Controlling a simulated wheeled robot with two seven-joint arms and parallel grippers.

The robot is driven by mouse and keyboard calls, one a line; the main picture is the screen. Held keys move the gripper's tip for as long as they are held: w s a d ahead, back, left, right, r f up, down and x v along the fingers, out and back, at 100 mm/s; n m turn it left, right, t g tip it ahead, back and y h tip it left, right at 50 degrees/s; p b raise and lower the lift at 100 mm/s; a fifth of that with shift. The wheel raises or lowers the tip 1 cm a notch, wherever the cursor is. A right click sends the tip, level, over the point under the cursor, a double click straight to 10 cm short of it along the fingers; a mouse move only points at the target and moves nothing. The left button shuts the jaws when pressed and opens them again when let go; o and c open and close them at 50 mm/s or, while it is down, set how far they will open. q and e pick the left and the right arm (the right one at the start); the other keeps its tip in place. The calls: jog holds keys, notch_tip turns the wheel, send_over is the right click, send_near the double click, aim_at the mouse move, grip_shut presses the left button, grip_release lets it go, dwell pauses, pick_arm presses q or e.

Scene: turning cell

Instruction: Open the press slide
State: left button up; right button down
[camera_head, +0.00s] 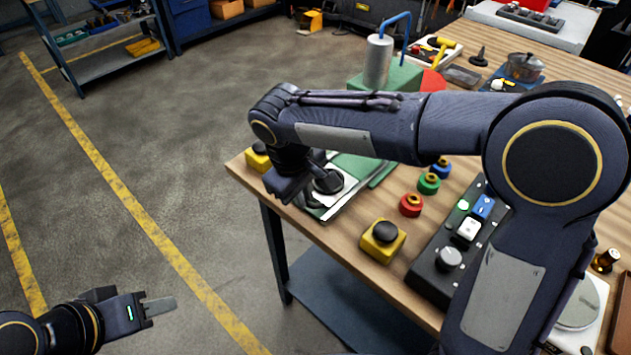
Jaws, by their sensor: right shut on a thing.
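The press slide (345,200) is a pale metal plate in a green frame near the left edge of the workbench. A dark round part, perhaps its knob, shows on it. My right gripper (305,192) is over its left end, pointing down. It is shut on a part of the slide; its own wrist and fingers hide the exact contact. The press (392,78) has a green body, a grey cylinder and a blue pipe behind my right arm. My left gripper (158,306) hangs over the floor at the lower left, away from the bench, with its finger gap unclear.
Yellow boxes with black buttons stand left of the slide (257,163) and in front (383,245). Red (411,207), green (429,184) and blue knobs stand right of it. Floor at left is clear.

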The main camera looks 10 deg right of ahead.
jog(key=c, duration=1.5)
grip_release()
notch_tip(320, 180, up, 8)
jog(key=a, duration=0.1)
jog(key=shift+s+p, duration=0.4)
jog(key=shift+f, duration=0.15)
jog(key=s+d+m+y+p, duration=0.1)
jog(key=s+d+m+y, duration=0.15)
jog(key=d, duration=0.35)
jog(key=s+d+m+y, duration=0.1)
jog(key=s+d, duration=0.3)
jog(key=d, duration=0.1)
jog(key=s+d+f+m+t+y, duration=0.1)
jog(key=s+d+f+m+t, duration=0.1)
jog(key=s, duration=0.3)
jog(key=s+d+f+m+t+y+p, duration=0.1)
jog(key=s+d+f+m+t, duration=0.1)
jog(key=s, duration=0.4)
jog(key=shift+s+d+m+p, duration=0.25)
jog(key=shift+d+m, duration=0.45)
jog(key=shift+m, duration=0.35)
